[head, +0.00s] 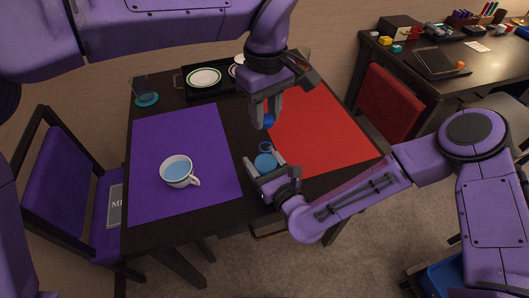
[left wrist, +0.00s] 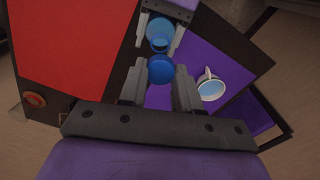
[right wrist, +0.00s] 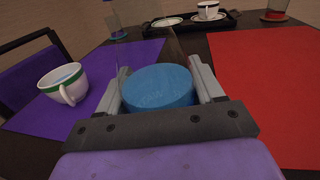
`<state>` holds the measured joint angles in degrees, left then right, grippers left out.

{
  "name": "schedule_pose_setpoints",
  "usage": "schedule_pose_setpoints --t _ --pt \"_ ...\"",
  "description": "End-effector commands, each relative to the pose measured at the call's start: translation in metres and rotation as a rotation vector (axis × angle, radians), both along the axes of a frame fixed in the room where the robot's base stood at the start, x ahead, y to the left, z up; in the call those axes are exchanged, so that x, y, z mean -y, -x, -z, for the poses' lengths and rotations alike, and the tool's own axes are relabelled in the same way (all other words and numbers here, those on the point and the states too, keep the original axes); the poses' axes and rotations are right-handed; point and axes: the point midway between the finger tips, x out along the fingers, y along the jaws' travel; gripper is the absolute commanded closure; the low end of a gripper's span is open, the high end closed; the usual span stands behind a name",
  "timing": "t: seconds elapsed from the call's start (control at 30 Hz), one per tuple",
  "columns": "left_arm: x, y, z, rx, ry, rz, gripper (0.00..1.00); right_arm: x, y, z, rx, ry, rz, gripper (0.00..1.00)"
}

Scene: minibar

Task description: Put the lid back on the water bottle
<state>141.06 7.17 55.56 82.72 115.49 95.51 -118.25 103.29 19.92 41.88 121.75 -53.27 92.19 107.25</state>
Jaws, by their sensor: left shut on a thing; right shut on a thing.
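The blue lid (head: 268,122) is held between the fingers of my left gripper (head: 266,119), above the table. It also shows between the left fingers in the left wrist view (left wrist: 161,69). The clear water bottle (head: 265,161), with blue water inside, is gripped by my right gripper (head: 266,162). In the right wrist view the bottle (right wrist: 157,87) looks upright and open at the top. The lid is apart from the bottle, above and slightly behind its mouth in the head view. Whether the bottle's base touches the table is hidden.
A white cup (head: 177,172) stands on the purple mat (head: 205,130) at left. A red mat (head: 325,125) lies at right. A black tray (head: 196,96) with plates is at the back, beside a glass on a teal coaster (head: 147,100).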

Motion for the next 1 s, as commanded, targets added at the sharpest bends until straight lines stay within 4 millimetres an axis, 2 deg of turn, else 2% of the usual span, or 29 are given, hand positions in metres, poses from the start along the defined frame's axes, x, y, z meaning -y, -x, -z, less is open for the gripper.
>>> schedule_pose_setpoints --t 0.1,0.23,0.77,1.0 --pt "0.0 0.001 0.019 -0.004 0.0 0.002 0.95 0.0 0.0 0.0 0.001 0.0 0.0 0.88" --pt "0.001 0.001 0.035 -0.002 0.0 0.001 0.95 0.0 0.0 0.0 0.001 0.0 0.0 0.88" --pt "0.001 0.001 0.038 0.0 0.0 0.0 0.95 0.0 0.0 0.0 0.0 0.0 0.0 0.88" --pt "0.001 0.001 0.05 -0.001 0.001 0.002 0.95 0.0 0.0 0.0 0.0 0.0 0.0 0.88"
